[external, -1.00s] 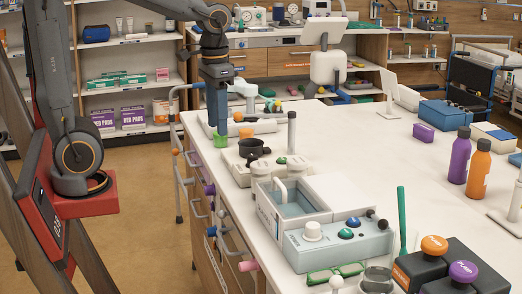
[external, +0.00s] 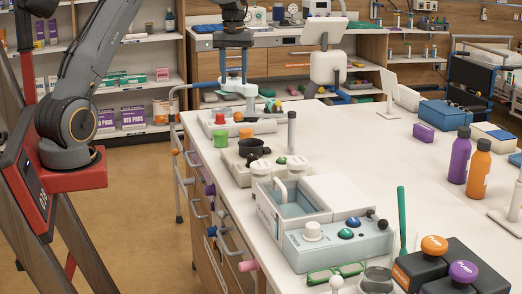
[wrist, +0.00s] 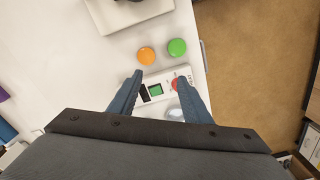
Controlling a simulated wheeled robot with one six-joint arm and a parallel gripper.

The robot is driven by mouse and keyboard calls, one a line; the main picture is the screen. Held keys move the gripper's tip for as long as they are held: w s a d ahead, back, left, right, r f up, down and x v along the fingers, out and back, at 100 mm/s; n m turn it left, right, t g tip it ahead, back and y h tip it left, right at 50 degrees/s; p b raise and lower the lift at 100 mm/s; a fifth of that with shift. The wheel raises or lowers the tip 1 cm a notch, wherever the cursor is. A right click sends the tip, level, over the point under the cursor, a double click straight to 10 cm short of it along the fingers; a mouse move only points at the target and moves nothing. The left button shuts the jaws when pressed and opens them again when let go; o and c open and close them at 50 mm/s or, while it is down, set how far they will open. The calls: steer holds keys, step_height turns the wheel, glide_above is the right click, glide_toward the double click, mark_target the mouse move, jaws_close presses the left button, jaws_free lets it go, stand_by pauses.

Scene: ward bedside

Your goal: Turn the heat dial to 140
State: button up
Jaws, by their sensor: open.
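My gripper (wrist: 158,95) is open and empty. I cannot tell whether the pale knob is the heat dial. A white knob (external: 312,231) stands on the large bath-like device in front. No dial number is readable.
An orange cap (wrist: 146,56) and a green cap (wrist: 177,47) sit beside the box. A dark pot (external: 251,147) stands on a white unit nearby. Purple (external: 461,155) and orange bottles (external: 479,168) stand at right. The middle of the white counter is clear.

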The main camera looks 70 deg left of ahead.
steer(key=s+a+f+n+p, duration=0.1)
steer(key=s+a+f+n, duration=0.15)
steer(key=a, duration=0.75)
glide_above(220, 114)
step_height(220, 114, down, 5)
steer(key=shift+f, duration=0.15)
steer(key=shift+f+p, duration=1.35)
steer(key=shift+f, duration=2.55)
steer(key=c, duration=1)
steer(key=shift+c, duration=0.2)
